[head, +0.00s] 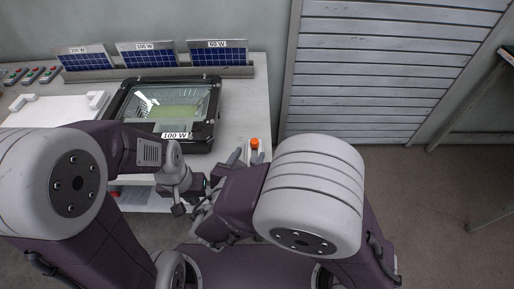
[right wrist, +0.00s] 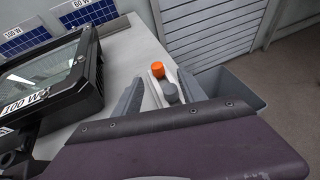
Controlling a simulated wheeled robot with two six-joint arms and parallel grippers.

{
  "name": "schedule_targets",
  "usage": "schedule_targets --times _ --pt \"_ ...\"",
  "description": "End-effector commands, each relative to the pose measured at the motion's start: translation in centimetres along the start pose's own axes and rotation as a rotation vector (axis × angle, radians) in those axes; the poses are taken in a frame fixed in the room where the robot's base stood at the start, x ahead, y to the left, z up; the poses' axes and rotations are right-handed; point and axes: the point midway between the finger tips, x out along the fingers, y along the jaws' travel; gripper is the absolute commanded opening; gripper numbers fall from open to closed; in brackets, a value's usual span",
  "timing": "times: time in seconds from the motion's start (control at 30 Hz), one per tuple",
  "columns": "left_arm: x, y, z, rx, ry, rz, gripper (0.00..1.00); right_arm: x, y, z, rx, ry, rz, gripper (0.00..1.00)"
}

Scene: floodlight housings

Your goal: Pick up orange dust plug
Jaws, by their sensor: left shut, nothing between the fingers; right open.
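The orange dust plug (head: 254,144) stands upright near the front right corner of the worktable. It also shows in the right wrist view (right wrist: 157,70), on a pale narrow holder (right wrist: 154,93) with a grey plug (right wrist: 170,92) nearer to me. My right gripper (right wrist: 160,77) is open, one finger on each side of the holder. Its fingers appear apart from the orange plug, which lies near the fingertips' line. In the head view my right arm hides most of the holder. My left gripper (head: 179,209) is shut and empty, low in front of the table edge.
A black floodlight housing (head: 203,131) labelled 100 W lies left of the plugs. Several small solar panels (head: 147,54) stand along the back. A grey bin (right wrist: 238,88) sits beyond the table's right edge. A white board (head: 52,109) lies at left. A shutter stands behind.

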Motion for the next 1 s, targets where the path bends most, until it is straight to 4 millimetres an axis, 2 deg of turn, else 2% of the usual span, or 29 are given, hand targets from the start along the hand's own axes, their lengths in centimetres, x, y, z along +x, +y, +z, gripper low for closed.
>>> schedule_targets --times 0.03,0.1,0.3,0.57,0.83,0.87,1.0 --pt "0.6 0.0 0.1 0.000 0.000 0.000 0.00 1.1 -0.1 -0.3 0.002 0.001 -0.005 0.48" --pt "0.8 0.0 0.1 0.000 -0.001 0.000 0.00 1.9 -0.1 -0.2 0.002 0.001 -0.005 0.48" --pt "0.9 0.0 0.1 0.000 -0.001 0.000 0.00 2.9 0.0 -0.1 0.002 0.002 -0.003 0.48" --pt "2.2 0.0 0.3 0.000 -0.001 0.000 0.00 7.2 0.4 0.1 0.003 0.001 -0.005 0.48" --pt "2.2 0.0 0.2 0.000 -0.001 0.000 0.00 7.6 0.5 0.3 0.001 0.002 -0.002 0.48" --pt "2.2 0.0 0.2 0.000 -0.001 0.000 0.00 7.6 0.5 0.3 0.001 0.002 -0.002 0.43" --pt "2.2 0.0 0.2 0.000 -0.001 0.000 0.00 7.6 0.5 0.3 0.002 0.002 -0.002 0.04"
